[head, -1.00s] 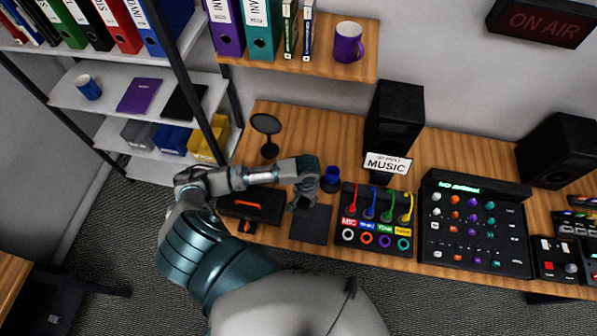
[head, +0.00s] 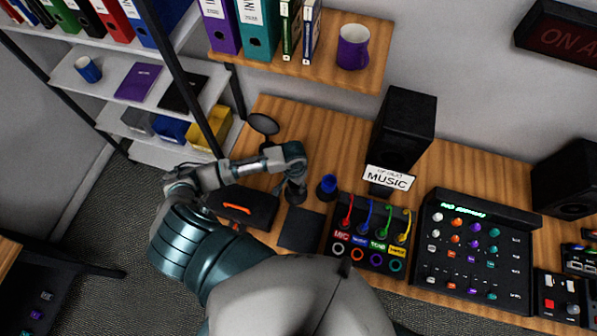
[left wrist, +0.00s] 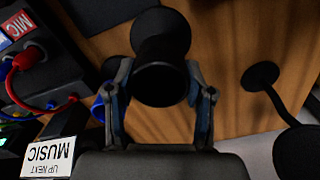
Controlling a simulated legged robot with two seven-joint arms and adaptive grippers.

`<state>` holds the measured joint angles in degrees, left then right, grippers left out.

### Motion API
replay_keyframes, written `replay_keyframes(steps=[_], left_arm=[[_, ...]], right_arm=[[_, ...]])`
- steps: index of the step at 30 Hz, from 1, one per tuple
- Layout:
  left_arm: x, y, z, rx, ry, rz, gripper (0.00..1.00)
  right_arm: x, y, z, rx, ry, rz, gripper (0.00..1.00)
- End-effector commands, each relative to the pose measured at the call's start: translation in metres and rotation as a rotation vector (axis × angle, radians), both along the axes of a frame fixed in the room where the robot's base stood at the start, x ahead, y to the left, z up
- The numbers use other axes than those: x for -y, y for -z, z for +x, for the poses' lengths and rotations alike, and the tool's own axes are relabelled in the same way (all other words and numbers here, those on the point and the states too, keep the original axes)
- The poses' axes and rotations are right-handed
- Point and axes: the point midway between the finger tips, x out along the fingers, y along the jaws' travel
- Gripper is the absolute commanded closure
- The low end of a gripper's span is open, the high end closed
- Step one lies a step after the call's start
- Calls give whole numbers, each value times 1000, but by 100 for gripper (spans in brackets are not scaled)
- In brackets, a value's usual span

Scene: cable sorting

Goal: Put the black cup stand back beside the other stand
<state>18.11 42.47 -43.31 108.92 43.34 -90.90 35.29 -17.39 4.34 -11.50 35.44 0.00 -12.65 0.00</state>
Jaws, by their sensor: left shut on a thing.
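My left gripper (left wrist: 162,88) is shut on the black cup stand (left wrist: 160,50), a dark piece with a narrow waist and a round end. In the head view the left gripper (head: 294,186) is over the wooden desk, just behind the black mat, and the held stand is hard to make out below it. The other stand, dark with a blue top (head: 328,184), stands just to its right. In the left wrist view it is partly hidden behind the left finger (left wrist: 97,108). I cannot tell whether the held stand touches the desk. My right gripper is out of view.
A black mat (head: 301,229) lies in front of the stands. A cable box (head: 367,240) with coloured plugs stands to the right, with a MUSIC sign (head: 389,179) behind it. A black case (head: 250,207) is at left. A round-headed black stand (head: 264,125) stands at the back left.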

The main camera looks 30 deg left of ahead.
Motion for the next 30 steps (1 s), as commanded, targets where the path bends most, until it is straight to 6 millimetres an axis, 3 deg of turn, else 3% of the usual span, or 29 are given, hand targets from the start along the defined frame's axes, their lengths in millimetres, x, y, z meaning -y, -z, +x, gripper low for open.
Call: replay_keyframes(steps=[3, 9, 17, 30], left_arm=[[-8, 1, 27, 1, -3, 1, 100], [-15, 3, 49, 2, -1, 2, 100], [-22, 5, 61, 1, -2, -1, 100], [-21, 40, 59, 0, 0, 0, 100]], right_arm=[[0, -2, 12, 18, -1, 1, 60], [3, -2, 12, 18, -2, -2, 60], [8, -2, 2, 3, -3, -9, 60], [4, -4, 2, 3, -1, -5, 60]])
